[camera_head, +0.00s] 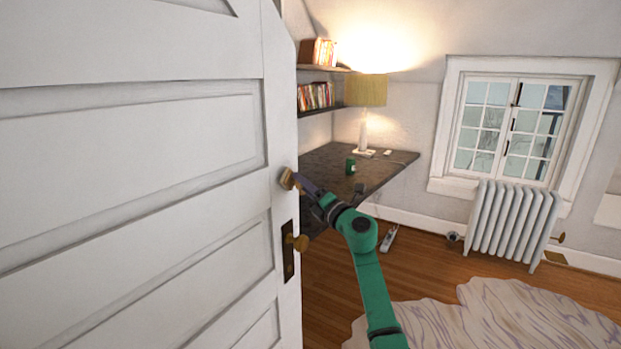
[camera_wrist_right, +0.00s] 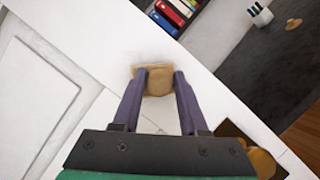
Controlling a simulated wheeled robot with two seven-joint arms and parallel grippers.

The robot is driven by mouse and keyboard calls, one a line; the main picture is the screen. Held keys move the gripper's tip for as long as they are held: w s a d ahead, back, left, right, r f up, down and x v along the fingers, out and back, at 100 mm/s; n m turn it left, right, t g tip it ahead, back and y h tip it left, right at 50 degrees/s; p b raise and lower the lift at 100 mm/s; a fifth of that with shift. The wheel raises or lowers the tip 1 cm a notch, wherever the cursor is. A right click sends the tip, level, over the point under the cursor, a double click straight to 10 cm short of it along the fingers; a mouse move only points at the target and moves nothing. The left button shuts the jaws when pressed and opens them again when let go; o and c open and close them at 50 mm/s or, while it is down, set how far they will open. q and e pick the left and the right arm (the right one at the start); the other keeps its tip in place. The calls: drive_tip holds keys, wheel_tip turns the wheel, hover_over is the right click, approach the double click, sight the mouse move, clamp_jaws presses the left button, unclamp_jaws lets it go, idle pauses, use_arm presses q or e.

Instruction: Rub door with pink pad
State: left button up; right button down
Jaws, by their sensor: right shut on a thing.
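The white panelled door (camera_head: 130,130) fills the left of the head view, and its edge stile shows in the wrist view (camera_wrist_right: 95,35). My right gripper (camera_head: 296,181) is at the door's edge, above the knob. It is shut on a small pad (camera_head: 287,178), which looks tan-orange rather than pink. In the wrist view the pad (camera_wrist_right: 158,82) sits between the two purple fingers, against or very close to the white door face; contact is not certain. Faint grey shading surrounds it on the door. My left gripper is in neither view.
A brass doorknob (camera_head: 300,243) on a dark plate sticks out just below my right gripper. Behind are a dark desk (camera_head: 335,165) with a lamp (camera_head: 365,92), bookshelves, a radiator (camera_head: 513,222) and a pale rug (camera_head: 490,318). Wooden floor right of the door is mostly open.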

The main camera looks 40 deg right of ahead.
sight(287, 184)
drive_tip(key=a, duration=0.1)
drive_tip(key=a+p, duration=0.2)
drive_tip(key=shift+s+a+r, duration=0.1)
drive_tip(key=shift+s+a, duration=0.15)
drive_tip(key=shift+a, duration=0.05)
drive_tip(key=shift+s+a, duration=0.1)
drive_tip(key=shift+a, duration=0.25)
drive_tip(key=shift+s+d+p, duration=0.2)
drive_tip(key=shift+s+p, duration=0.15)
drive_tip(key=shift+s, duration=0.15)
drive_tip(key=shift+s+d, duration=0.2)
drive_tip(key=shift+s, duration=0.6)
drive_tip(key=shift+s+d, duration=0.25)
drive_tip(key=shift+s, duration=0.5)
drive_tip(key=shift+s+d, duration=0.2)
drive_tip(key=shift+s, duration=0.6)
